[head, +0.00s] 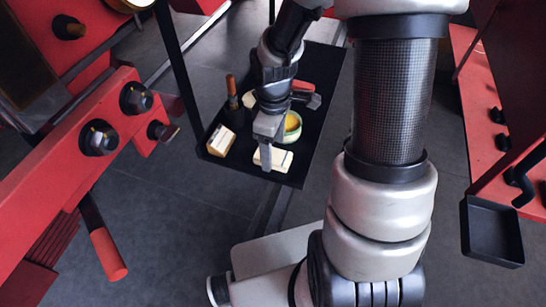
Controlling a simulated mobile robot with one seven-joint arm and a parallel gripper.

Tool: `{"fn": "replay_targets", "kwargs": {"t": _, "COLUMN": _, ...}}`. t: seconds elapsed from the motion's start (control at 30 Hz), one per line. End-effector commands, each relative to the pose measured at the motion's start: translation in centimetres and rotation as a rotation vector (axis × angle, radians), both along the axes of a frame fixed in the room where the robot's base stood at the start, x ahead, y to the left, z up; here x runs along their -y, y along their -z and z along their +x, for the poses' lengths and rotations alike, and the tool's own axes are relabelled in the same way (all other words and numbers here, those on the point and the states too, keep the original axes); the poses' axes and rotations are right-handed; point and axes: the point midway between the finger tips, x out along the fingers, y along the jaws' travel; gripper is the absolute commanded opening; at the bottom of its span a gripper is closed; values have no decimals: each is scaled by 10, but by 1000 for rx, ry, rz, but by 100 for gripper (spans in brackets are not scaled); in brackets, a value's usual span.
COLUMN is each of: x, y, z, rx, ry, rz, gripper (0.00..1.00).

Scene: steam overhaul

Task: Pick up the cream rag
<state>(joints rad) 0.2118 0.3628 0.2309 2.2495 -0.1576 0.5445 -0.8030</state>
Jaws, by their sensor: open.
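A flat cream piece (281,159), which looks like the folded cream rag, lies near the front edge of a black tray (325,75). My gripper (265,155) points down over this piece, with its fingertips at or just above it. The gripper is open, seen from the side, and its fingers hide part of the piece. I cannot tell whether the fingertips touch it.
On the tray are a cream block (220,141), a dark bottle-like thing with a brown top (231,92), a bowl with yellow contents (292,126) and a red-handled tool (303,86). Red machinery (75,135) flanks the left. An empty black bin (492,232) hangs at right.

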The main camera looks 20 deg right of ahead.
Motion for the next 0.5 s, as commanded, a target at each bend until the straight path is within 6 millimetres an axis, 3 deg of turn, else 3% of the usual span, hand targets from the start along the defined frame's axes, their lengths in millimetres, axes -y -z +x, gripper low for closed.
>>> {"fn": "replay_targets", "kwargs": {"t": 0.13, "x": -1, "y": 18, "z": 0, "rx": -2, "ry": 0, "rz": 1, "gripper": 69}}
{"fn": "replay_targets", "kwargs": {"t": 0.4, "x": 0, "y": 20, "z": 0, "rx": 1, "ry": 0, "rz": 0, "gripper": 69}}
{"fn": "replay_targets", "kwargs": {"t": 0.5, "x": 0, "y": 20, "z": 0, "rx": 1, "ry": 0, "rz": 0, "gripper": 52}}
